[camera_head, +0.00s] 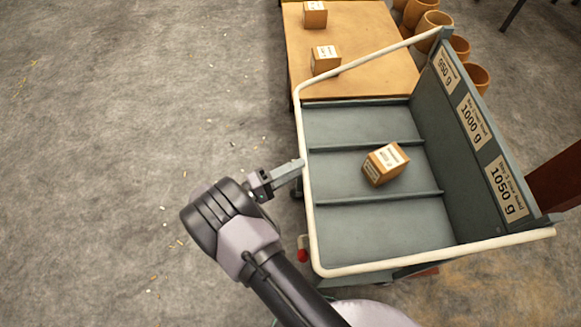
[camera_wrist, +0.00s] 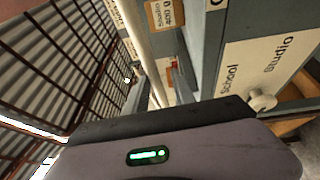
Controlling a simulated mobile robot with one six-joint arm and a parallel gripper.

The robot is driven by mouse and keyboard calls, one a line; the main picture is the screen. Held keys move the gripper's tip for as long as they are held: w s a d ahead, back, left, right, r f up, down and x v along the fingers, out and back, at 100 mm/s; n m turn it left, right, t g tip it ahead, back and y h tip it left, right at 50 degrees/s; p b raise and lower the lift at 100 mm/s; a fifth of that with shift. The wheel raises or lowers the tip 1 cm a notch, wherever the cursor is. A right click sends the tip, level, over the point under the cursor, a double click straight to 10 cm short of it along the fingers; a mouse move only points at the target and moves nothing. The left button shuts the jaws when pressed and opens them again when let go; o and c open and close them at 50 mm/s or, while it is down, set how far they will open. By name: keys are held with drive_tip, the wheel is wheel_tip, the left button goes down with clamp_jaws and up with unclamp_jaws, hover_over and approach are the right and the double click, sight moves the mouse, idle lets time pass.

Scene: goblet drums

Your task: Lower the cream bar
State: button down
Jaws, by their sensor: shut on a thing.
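The cream bar (camera_head: 309,215) is a long U-shaped rail. It runs along the left side of the grey cart (camera_head: 340,240), and its two arms reach back to the ends of the label panel. My gripper (camera_head: 299,166) is at the bar's left stretch, above its middle, and is shut on it. My arm comes in from below. How high the bar stands above the cart bed is hard to tell.
A small labelled box (camera_head: 385,165) sits in the cart's middle compartment; the others look empty. The panel (camera_head: 470,120) carries weight labels. A wooden table (camera_head: 350,60) with two boxes and several goblet drums (camera_head: 432,22) stand behind. The floor at left is clear.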

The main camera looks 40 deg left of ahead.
drive_tip(key=shift+w+d+f, duration=0.15)
drive_tip(key=shift+d+f, duration=0.35)
drive_tip(key=shift+f, duration=0.1)
drive_tip(key=c, duration=1.4)
unclamp_jaws()
drive_tip(key=shift+w, duration=0.15)
drive_tip(key=shift+o, duration=0.2)
drive_tip(key=shift+w, duration=0.1)
drive_tip(key=shift+a+r, duration=0.15)
drive_tip(key=shift+a, duration=0.05)
drive_tip(key=b+v, duration=0.1)
drive_tip(key=v, duration=1.6)
drive_tip(key=shift+s, duration=0.3)
